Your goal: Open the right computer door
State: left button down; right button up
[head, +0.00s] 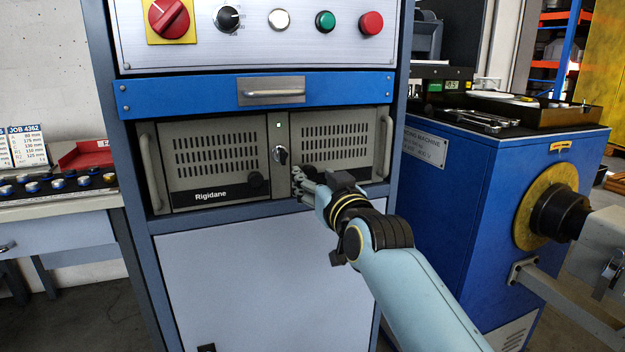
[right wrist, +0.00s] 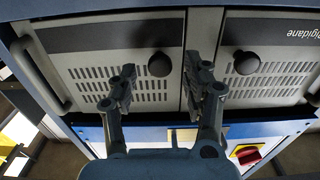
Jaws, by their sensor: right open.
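The right computer door (head: 335,138) is a grey vented panel, closed flush in the blue cabinet. Its round black knob (head: 309,172) sits low near its inner edge, partly covered by my right gripper (head: 303,184). In the right wrist view, which is upside down, my right gripper (right wrist: 163,88) is open and empty. That knob (right wrist: 159,65) appears between its two fingers; whether they touch it cannot be told. The left computer door (head: 215,155), labelled Rigidane, is also closed, with its own knob (head: 257,183). My left gripper is out of view.
A key switch (head: 280,155) is on the strip between the doors. A grey handle (head: 385,148) stands out at the right side. Above are a blue drawer (head: 220,92) and a button panel (head: 300,45). A blue machine (head: 445,200) stands close on the right.

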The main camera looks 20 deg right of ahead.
jog(key=shift+w, duration=0.8)
grip_shut()
